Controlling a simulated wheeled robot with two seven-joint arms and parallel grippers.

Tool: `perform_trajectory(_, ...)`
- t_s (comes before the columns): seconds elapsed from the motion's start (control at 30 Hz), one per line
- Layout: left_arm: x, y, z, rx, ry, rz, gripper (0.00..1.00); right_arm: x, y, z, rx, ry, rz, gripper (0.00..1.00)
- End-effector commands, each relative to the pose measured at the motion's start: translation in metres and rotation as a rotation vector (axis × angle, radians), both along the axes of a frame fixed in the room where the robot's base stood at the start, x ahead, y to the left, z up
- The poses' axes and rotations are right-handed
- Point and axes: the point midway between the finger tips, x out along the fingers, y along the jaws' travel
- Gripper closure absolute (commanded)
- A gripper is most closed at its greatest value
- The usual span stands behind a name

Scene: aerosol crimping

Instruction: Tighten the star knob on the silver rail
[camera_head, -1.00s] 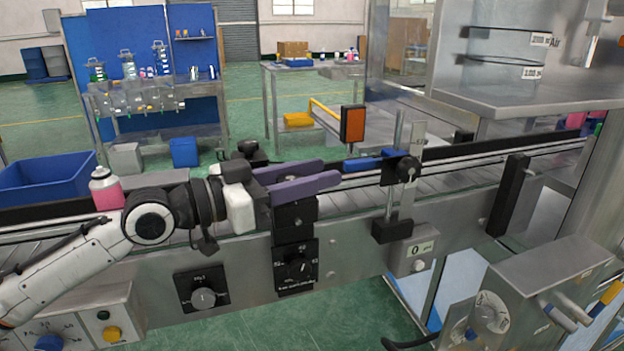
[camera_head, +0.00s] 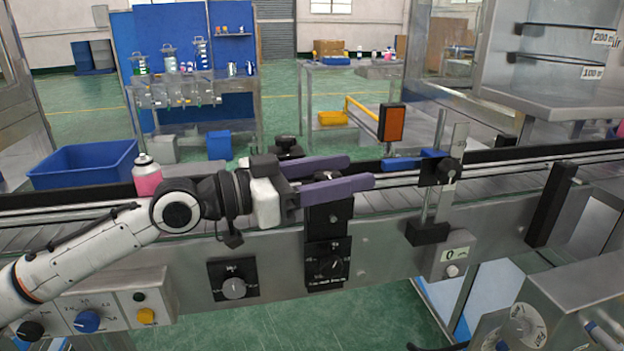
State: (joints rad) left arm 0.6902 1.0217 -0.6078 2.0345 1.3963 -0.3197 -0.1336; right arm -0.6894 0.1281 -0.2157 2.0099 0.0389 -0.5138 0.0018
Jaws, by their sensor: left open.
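A black star knob (camera_head: 448,170) sits on a black clamp block on the upright silver rail (camera_head: 457,145), right of centre. A blue bar (camera_head: 408,162) sticks out left from that block. My left gripper (camera_head: 360,172) reaches in from the left above the conveyor, with its two purple fingers apart and nothing between them. Its fingertips point right and are to the left of the knob, with a gap between. The near finger hides part of what lies behind it. My right gripper is not in view.
A conveyor (camera_head: 390,200) runs across the view. A pink bottle (camera_head: 147,176) stands at the left beside a blue bin (camera_head: 83,165). An orange-faced sensor (camera_head: 392,123) stands behind the rail. A black knob (camera_head: 287,145) is behind my gripper. Dials line the front panel.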

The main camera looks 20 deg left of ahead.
Motion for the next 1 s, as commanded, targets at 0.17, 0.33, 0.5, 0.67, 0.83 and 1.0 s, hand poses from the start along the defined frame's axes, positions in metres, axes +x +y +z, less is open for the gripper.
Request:
perform_trajectory(0.17,-0.023,0.025,-0.007,0.006,0.002,0.003,0.49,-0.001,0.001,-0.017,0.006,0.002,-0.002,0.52)
perform_trajectory(0.33,-0.043,0.045,-0.009,0.005,0.003,0.003,0.49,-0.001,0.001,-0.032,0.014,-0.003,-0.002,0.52)
perform_trajectory(0.5,-0.054,0.057,-0.006,0.001,0.004,0.005,0.49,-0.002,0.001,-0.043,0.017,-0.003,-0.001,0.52)
perform_trajectory(0.67,-0.06,0.062,-0.003,0.001,0.001,0.002,0.49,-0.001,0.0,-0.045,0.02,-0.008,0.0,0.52)
perform_trajectory(0.83,-0.063,0.063,0.0,0.001,0.001,-0.001,0.49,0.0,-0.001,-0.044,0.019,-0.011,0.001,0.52)
perform_trajectory(1.0,-0.063,0.063,0.0,0.0,0.0,-0.001,0.49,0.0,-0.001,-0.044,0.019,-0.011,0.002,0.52)
